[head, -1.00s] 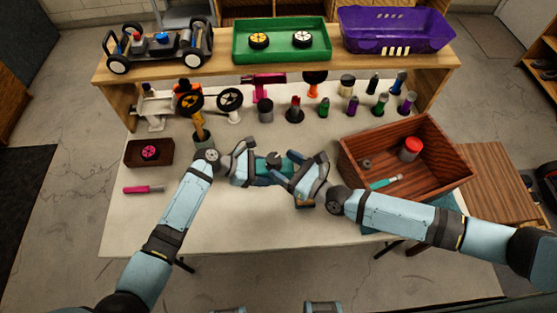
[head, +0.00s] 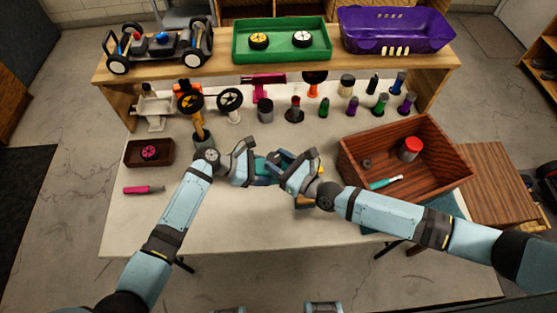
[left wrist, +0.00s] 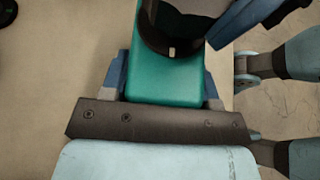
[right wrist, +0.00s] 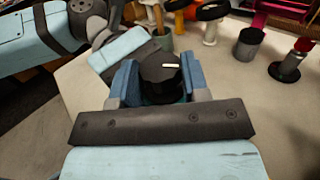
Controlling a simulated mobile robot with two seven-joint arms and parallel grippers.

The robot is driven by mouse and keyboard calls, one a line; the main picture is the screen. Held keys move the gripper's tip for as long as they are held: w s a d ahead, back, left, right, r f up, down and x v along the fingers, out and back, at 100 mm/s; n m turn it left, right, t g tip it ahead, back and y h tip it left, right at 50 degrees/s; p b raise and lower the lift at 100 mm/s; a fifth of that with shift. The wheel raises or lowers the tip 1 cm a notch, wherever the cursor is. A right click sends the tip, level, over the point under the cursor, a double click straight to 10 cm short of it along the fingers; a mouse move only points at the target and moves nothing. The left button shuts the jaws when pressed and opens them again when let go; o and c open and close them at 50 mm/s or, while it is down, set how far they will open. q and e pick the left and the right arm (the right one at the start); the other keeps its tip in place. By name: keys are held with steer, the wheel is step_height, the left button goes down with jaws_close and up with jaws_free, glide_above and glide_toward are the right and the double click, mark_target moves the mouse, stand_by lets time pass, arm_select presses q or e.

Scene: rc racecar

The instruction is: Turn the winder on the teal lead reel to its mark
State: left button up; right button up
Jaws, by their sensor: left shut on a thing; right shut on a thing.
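The teal lead reel (left wrist: 165,82) lies between the fingers of my left gripper (left wrist: 168,85), which is shut on its body. In the head view the reel (head: 262,166) is mostly hidden by both grippers, at the middle of the table. The round black winder (right wrist: 160,78) has a short white line on its face. My right gripper (right wrist: 163,85) is shut on the winder, a finger on either side. In the left wrist view a small pale mark (left wrist: 172,51) shows at the winder's lower edge. I cannot tell whether line and mark are aligned.
A wooden crate (head: 350,160) stands right of my grippers with a red-capped can (head: 409,149) and a teal-handled tool (head: 385,182) inside. Several bottles and tools line the back under a shelf (head: 225,74). The front of the white table (head: 270,230) is clear.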

steer(key=shift+s+a+r+m+t+h, duration=0.1)
steer(key=shift+s+a+m+t+h, duration=0.1)
steer(key=shift+m+t+h, duration=0.45)
steer(key=shift+s+a+r+m+t+h, duration=0.1)
steer(key=shift+a+m+t+h, duration=0.1)
steer(key=shift+m+t+h, duration=1.05)
steer(key=shift+m+h, duration=0.2)
steer(key=shift+h, duration=0.7)
steer(key=shift+w+t, duration=0.1)
steer(key=shift+t, duration=0.2)
steer(key=shift+d+f, duration=0.1)
steer(key=o, duration=1)
steer(key=shift+c, duration=0.2)
